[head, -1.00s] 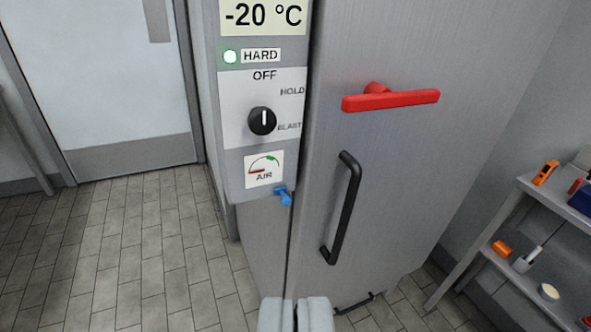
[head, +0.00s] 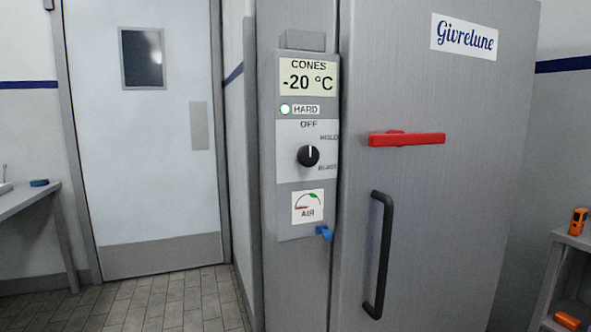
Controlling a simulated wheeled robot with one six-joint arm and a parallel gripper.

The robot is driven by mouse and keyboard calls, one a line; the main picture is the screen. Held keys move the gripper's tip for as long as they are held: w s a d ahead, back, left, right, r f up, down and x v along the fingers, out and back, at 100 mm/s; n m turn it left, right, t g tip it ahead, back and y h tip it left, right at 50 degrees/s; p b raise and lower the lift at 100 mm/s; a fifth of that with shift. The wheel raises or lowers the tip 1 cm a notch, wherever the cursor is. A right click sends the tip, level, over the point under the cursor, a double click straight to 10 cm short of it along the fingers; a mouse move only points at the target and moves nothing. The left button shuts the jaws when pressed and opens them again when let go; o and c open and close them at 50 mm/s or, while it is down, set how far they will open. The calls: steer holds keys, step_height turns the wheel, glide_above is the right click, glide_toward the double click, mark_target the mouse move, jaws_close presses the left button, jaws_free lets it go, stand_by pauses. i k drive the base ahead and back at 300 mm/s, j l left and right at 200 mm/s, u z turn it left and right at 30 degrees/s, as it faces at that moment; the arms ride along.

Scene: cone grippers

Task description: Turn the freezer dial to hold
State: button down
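The black freezer dial (head: 308,156) sits on the white plate of the control panel, with its white pointer mark straight up toward OFF. HOLD is printed to its upper right and BLAST to its lower right. The display (head: 308,77) above reads CONES -20 °C. A green lamp (head: 285,109) is lit beside the HARD label. My gripper is outside the current view.
The freezer door (head: 440,220) is shut, with a red lever (head: 406,139) and a black handle (head: 379,255) right of the panel. An AIR gauge (head: 308,206) and a blue valve (head: 324,232) are below the dial. A shelf (head: 574,238) stands at right.

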mark_target(308, 156)
steer(key=l, duration=0.75)
steer(key=i+l+u, duration=0.15)
steer(key=l, duration=0.6)
